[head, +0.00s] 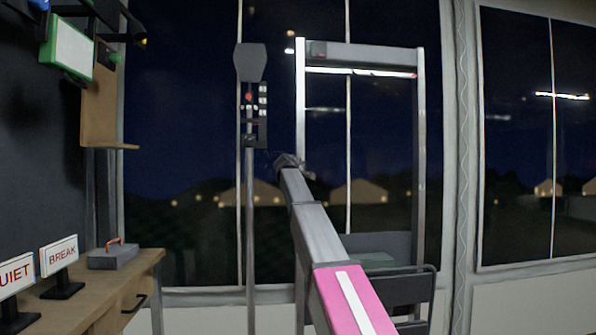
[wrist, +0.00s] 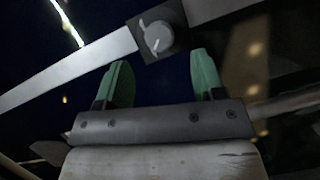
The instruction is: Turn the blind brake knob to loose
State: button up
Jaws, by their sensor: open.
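The blind brake knob (wrist: 158,37) is a round grey knob with small light marks or tabs, on a dark square plate. In the wrist view it sits on a pale bar, just beyond my fingertips. A small dark block (head: 318,48) on the top bar of the upright frame in the head view looks like the same plate, but its knob is too small to make out. My gripper (wrist: 158,78) has two green fingers spread apart with nothing between them; the knob lies ahead of the gap, apart from the fingers. In the head view my gripper (head: 288,161) is small, below the frame's top bar.
The grey upright frame (head: 420,150) stands before dark windows. A thin pole (head: 250,200) with a button panel (head: 255,115) stands left of it. A wooden desk (head: 145,265) at left holds QUIET and BREAK signs (head: 58,256) and a grey box (head: 113,257). A dark chair-like rail (head: 405,285) is low right.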

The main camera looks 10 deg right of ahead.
jog(key=v, duration=0.4)
jog(key=shift+s, duration=0.25)
jog(key=s+d+f+m+g+y, duration=0.1)
jog(key=s+d+f+m+g, duration=0.3)
jog(key=f, duration=1.2)
jog(key=s+a+f+g+y, duration=0.1)
jog(key=s+f, duration=0.5)
jog(key=f, duration=0.9)
jog(key=s+d+f+m+g+y, duration=0.1)
jog(key=s+d+f+g, duration=0.3)
jog(key=f, duration=1.2)
jog(key=s+a+f+m+g+y, duration=0.1)
jog(key=s+f+m+g, duration=0.2)
jog(key=s+f, duration=1)
jog(key=s+a+f+m+g+y, duration=0.1)
jog(key=s+f+m+g+y, duration=0.1)
jog(key=s+f, duration=1.1)
jog(key=s+m+g, duration=0.1)
jog(key=s, duration=0.6)
jog(key=shift+a+f+g, duration=0.25)
jog(key=shift+a+g, duration=0.05)
jog(key=shift+g, duration=0.1)
